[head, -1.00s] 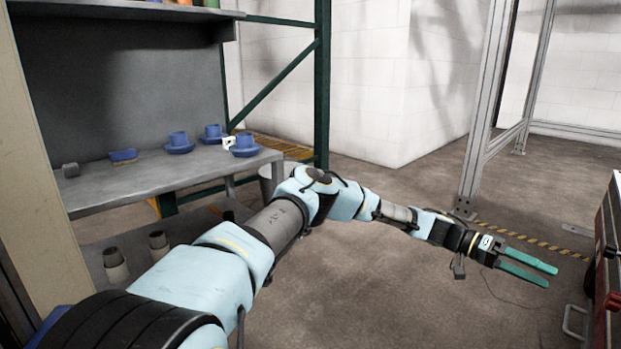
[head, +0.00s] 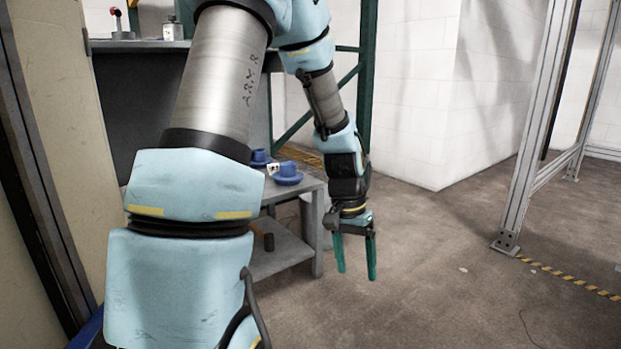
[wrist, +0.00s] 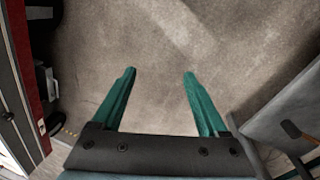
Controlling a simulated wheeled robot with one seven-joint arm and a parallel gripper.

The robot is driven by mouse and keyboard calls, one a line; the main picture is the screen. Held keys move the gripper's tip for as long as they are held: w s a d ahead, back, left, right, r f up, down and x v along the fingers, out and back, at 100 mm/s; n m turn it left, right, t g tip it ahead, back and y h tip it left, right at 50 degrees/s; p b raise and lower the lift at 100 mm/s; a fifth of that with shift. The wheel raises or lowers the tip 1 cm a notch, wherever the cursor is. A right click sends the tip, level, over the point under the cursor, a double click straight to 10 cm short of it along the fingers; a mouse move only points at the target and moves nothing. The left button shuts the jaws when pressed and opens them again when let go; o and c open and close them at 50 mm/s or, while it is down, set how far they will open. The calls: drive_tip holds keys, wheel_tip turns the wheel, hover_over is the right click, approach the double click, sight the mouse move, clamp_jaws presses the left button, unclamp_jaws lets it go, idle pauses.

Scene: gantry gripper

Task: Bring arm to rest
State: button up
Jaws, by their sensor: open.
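My gripper (head: 357,275) hangs pointing down in the head view, to the right of the grey shelf bench. Its two green fingers are apart, with nothing between them. In the wrist view my gripper (wrist: 160,75) also shows open and empty, with bare floor beyond the fingertips. My arm is raised and bent, and it hides much of the shelf.
A green rack post (head: 367,70) stands behind my gripper. A metal frame post (head: 530,130) stands at the right. A red cabinet (wrist: 20,60) is at the left of the wrist view. The middle floor is clear.

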drive_tip(key=s+a+r+n+t+y+p, duration=0.1)
drive_tip(key=s+a+r+n+p, duration=0.15)
drive_tip(key=a+r, duration=0.45)
drive_tip(key=s+a+r+n+t+p, duration=0.1)
drive_tip(key=s+a+r+n+t, duration=0.2)
drive_tip(key=a, duration=0.7)
wheel_tip(320, 180, up, 37)
drive_tip(key=w+g+p, duration=0.1)
drive_tip(key=p, duration=3.6)
drive_tip(key=shift+d+n, duration=0.1)
drive_tip(key=shift+n, duration=0.15)
